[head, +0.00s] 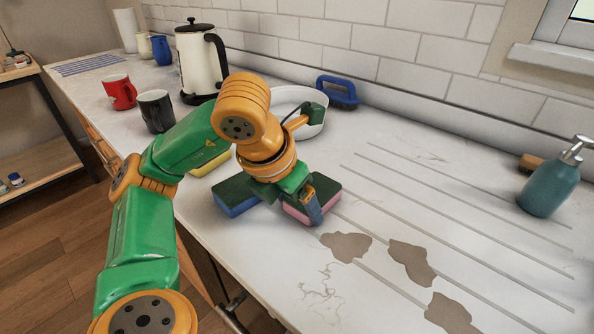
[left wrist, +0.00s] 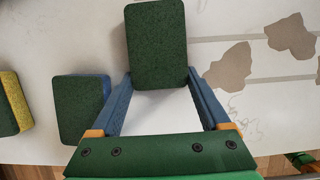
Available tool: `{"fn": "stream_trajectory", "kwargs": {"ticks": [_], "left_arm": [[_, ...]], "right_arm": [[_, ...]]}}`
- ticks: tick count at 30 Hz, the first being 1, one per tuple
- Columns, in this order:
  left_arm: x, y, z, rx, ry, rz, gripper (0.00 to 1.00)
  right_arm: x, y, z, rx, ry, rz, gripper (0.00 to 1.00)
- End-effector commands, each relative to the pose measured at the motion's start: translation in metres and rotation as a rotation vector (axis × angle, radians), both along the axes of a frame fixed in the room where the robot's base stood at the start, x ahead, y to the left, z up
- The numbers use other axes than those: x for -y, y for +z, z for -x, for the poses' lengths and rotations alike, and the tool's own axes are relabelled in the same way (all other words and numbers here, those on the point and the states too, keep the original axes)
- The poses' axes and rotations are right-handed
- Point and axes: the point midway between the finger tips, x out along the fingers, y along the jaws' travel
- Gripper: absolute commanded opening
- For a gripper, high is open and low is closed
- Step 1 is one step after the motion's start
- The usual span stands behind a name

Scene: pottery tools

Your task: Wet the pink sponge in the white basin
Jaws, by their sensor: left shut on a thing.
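The pink sponge (head: 297,213) has a dark green top and sits on the white counter. In the left wrist view its green top (left wrist: 157,45) shows between the two finger ends. My left gripper (head: 314,200) is shut on this sponge; the left wrist view also shows the gripper (left wrist: 160,80) with a finger at each side. The white basin (head: 290,97) stands behind my left arm, which hides part of it; its contents cannot be seen. My right gripper is not in view.
A blue sponge (head: 236,205) lies just left of the pink one, and a yellow sponge (head: 212,163) lies behind it. A blue brush (head: 338,92) is beside the basin. A kettle (head: 198,70), mugs (head: 156,110) and a soap dispenser (head: 550,185) stand farther off. The ridged counter at right is mostly clear.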

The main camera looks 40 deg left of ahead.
Motion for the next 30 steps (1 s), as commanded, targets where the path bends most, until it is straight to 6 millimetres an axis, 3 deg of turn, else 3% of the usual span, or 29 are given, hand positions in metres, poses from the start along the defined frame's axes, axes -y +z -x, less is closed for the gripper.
{"fn": "stream_trajectory", "kwargs": {"ticks": [2,3,4,25,28,30], "left_arm": [[0.0,0.0008,0.0,0.0,0.0,0.0,0.6],[0.0,0.0009,0.0,0.0,0.0,0.0,0.88],[0.0,0.0009,0.0,0.0,0.0,0.0,0.92],[0.0,0.0067,0.0001,0.0,0.0,0.0,0.92],[0.0,0.0067,0.0001,0.0,0.0,0.0,0.65],[0.0,0.0067,0.0001,0.0,0.0,0.0,0.6]], "right_arm": [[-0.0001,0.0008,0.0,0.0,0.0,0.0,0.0],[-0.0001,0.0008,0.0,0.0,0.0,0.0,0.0],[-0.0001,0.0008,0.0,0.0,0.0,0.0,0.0],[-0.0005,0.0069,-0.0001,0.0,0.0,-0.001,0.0],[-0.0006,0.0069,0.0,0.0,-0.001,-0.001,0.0],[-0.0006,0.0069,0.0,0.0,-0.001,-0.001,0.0]]}}
